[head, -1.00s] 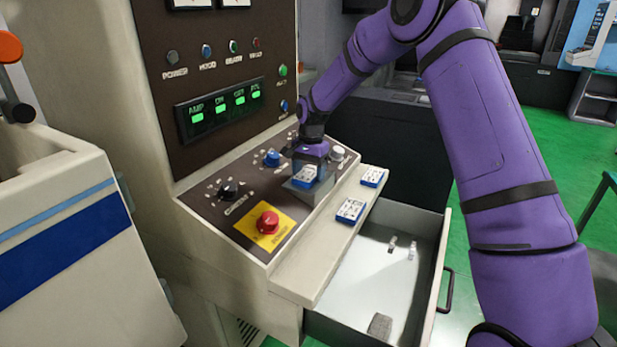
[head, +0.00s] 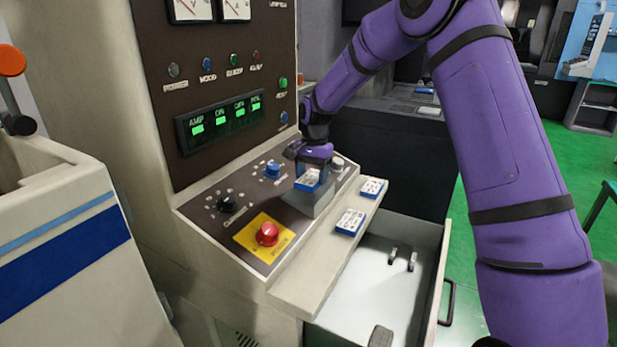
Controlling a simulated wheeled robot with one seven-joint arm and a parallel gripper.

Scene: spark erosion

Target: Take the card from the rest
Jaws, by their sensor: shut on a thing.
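My gripper (head: 314,164) is above the sloped control panel, shut on a small blue and white card (head: 308,179) with dark marks. The card is tilted, with its printed face toward the camera. Below it is a grey block-shaped rest (head: 311,201) on the panel. The card's lower edge overlaps the rest in the picture; I cannot tell whether they touch. My gripper's fingers are partly hidden behind the card. Two similar blue and white cards lie on the ledge, one nearer (head: 350,222) and one farther (head: 372,188).
The panel carries a red button (head: 267,234) on a yellow plate, a black knob (head: 228,204) and a blue knob (head: 272,169) close to my gripper. An open drawer (head: 362,289) with a few small items sits below the ledge (head: 303,286).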

